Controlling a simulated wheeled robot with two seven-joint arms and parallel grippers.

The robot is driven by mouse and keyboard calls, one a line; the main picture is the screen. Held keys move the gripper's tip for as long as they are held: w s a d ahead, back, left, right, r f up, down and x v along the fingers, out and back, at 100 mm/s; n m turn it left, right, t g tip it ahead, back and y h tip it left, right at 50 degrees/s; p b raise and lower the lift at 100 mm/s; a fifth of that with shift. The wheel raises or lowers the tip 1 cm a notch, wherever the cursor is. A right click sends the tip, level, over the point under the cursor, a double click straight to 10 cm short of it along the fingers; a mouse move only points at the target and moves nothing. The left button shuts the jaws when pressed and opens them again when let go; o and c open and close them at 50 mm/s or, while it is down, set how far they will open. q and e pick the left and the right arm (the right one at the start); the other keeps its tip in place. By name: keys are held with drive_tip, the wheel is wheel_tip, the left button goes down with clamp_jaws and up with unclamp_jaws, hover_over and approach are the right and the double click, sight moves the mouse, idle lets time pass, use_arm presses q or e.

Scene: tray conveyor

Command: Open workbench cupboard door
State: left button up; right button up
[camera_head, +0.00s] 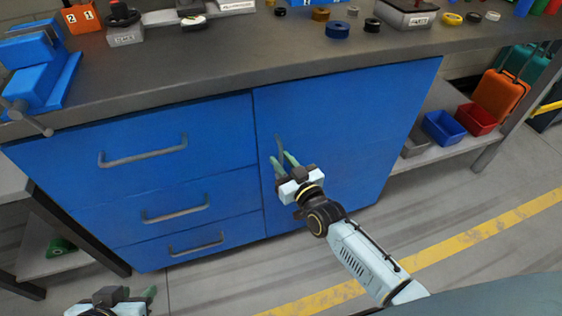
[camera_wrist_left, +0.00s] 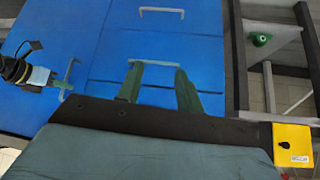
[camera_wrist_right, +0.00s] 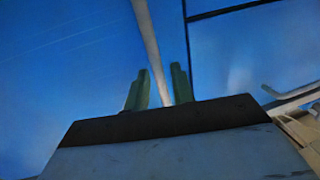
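The cupboard door (camera_head: 345,125) is the blue panel right of the drawers. It looks flush with the front. Its upright grey handle (camera_head: 280,149) sits near the left edge. My right gripper (camera_head: 283,160) is at this handle. In the right wrist view the handle bar (camera_wrist_right: 147,35) runs between the two green fingers (camera_wrist_right: 159,88), which stand apart with small gaps beside it. The left wrist view shows the handle (camera_wrist_left: 69,68) with my right gripper at its lower end. My left gripper (camera_wrist_left: 158,85) is open and empty, low before the drawers, partly cut off in the head view.
Three blue drawers with grey bar handles (camera_head: 143,153) are left of the door. The bench top (camera_head: 270,58) above holds a vise (camera_head: 40,65) and small parts. Bins (camera_head: 443,127) stand on a shelf at right. The floor before the door is clear.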

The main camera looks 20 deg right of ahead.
drive_tip(key=shift+w+a, duration=0.15)
drive_tip(key=shift+w, duration=0.4)
clamp_jaws()
